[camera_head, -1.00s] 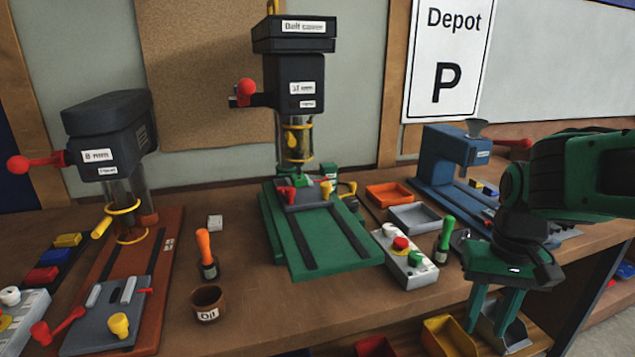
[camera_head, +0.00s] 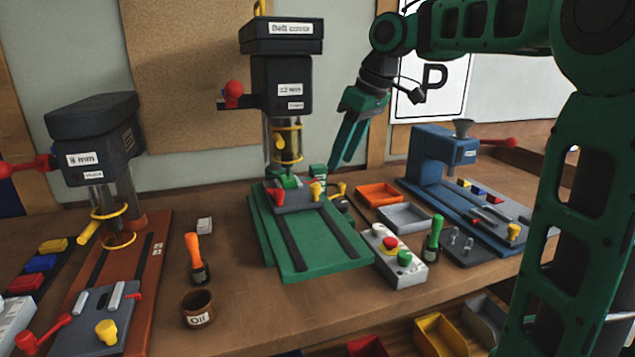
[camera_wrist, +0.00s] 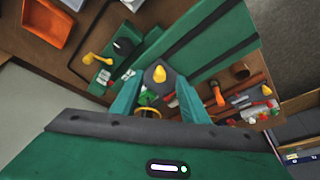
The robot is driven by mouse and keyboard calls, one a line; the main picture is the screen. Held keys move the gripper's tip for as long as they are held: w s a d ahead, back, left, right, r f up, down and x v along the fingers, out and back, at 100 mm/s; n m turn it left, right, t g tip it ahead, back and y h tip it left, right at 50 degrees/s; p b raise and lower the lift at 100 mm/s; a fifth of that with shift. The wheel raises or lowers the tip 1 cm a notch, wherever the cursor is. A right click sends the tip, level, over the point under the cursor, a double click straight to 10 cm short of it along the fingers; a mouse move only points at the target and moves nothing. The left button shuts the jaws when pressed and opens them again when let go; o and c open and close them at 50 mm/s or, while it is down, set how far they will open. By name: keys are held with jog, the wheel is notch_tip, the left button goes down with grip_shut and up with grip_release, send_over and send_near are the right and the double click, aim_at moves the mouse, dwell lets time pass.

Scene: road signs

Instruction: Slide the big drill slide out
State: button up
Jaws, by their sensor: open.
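The big drill (camera_head: 289,85) stands in the middle of the bench, with a black head, a red-knobbed lever and a green base (camera_head: 318,252) with two dark rails. Its grey slide (camera_head: 300,204) sits at the back of the base under the spindle, carrying a red knob (camera_head: 278,196), a yellow knob (camera_head: 316,190) and a green piece. My gripper (camera_head: 343,160) is open, pointing down, above and right of the slide. In the wrist view the yellow knob (camera_wrist: 159,73) shows between my open fingertips, apart from them; the slide is partly hidden.
A smaller drill (camera_head: 95,150) with its own grey slide (camera_head: 90,310) stands at left, a blue machine (camera_head: 445,150) at right. An orange tray (camera_head: 380,194), a grey tray (camera_head: 404,216) and a button box (camera_head: 393,256) lie right of the green base. An oil cup (camera_head: 197,307) stands at left front.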

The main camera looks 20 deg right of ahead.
aim_at(316, 185)
jog(key=shift+n, duration=0.9)
jog(key=w+a+f, duration=0.1)
jog(key=f, duration=0.1)
jog(key=w+a+f, duration=0.2)
jog(key=f, duration=0.1)
jog(key=w+a+f, duration=0.1)
jog(key=w+f, duration=0.1)
jog(key=f, duration=0.1)
jog(key=shift+a, duration=0.2)
